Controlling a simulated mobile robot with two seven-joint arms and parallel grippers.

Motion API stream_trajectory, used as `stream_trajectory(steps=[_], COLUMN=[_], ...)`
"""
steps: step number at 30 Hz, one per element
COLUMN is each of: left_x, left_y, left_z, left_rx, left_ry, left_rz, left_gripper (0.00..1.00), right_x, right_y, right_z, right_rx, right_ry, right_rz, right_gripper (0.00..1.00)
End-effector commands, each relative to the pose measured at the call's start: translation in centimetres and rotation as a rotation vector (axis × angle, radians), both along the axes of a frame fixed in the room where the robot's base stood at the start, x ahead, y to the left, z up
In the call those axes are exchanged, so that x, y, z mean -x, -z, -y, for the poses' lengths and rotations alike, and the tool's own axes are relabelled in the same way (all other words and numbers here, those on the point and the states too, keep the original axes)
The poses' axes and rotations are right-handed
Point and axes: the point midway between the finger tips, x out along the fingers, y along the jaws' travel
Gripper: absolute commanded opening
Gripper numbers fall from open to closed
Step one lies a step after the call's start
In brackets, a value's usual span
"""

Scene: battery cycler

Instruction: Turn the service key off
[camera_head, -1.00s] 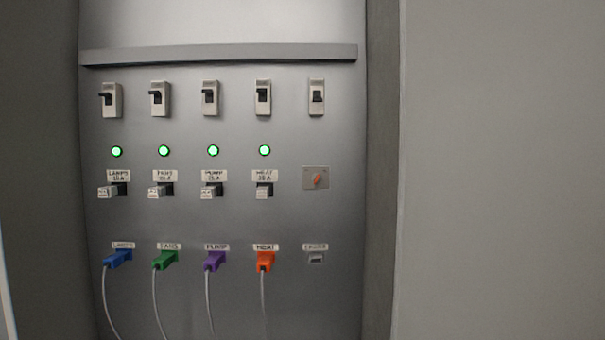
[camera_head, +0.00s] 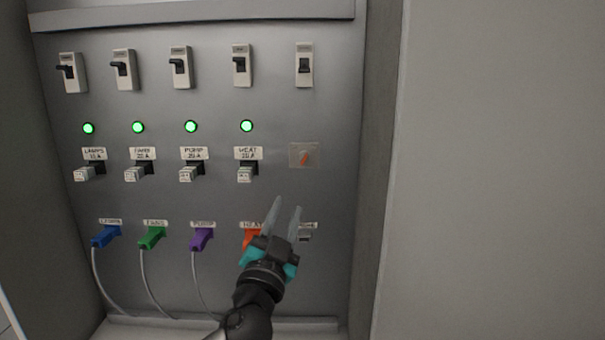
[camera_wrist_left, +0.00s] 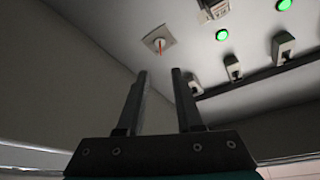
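The service key is a small orange-red knob (camera_head: 305,158) on a square grey plate at the right of the panel. In the left wrist view the knob (camera_wrist_left: 160,44) shows beyond the fingertips, slightly left of the middle. My left gripper (camera_head: 285,204) is open and empty, below and a little left of the knob, with its fingers pointing up toward it. The fingers are apart from the knob. In the left wrist view the two fingers (camera_wrist_left: 158,74) are spread. My right gripper is not in view.
Left of the knob are fuse blocks (camera_head: 247,174) under lit green lamps (camera_head: 247,126). Breaker switches (camera_head: 304,65) line the top. Blue, green and purple plugs (camera_head: 201,239) with cables sit below; my left gripper partly covers the orange plug (camera_head: 251,238). The panel's right side wall (camera_head: 378,170) is close.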

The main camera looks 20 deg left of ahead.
Motion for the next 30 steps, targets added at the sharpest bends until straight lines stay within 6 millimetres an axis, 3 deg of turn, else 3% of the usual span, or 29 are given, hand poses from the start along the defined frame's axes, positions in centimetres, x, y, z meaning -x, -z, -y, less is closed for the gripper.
stream_trajectory(steps=[5, 30], left_x=[-1.3, -12.4], left_y=[-1.0, -4.7], left_z=[0.0, -0.9], left_rx=[-0.006, -0.004], left_ry=[0.003, 0.001], left_rz=[0.010, 0.007], left_gripper=[0.35, 0.35], right_x=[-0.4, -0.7], right_y=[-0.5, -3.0], right_z=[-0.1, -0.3], right_rx=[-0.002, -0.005], right_ry=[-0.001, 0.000], right_rz=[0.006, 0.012], right_gripper=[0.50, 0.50])
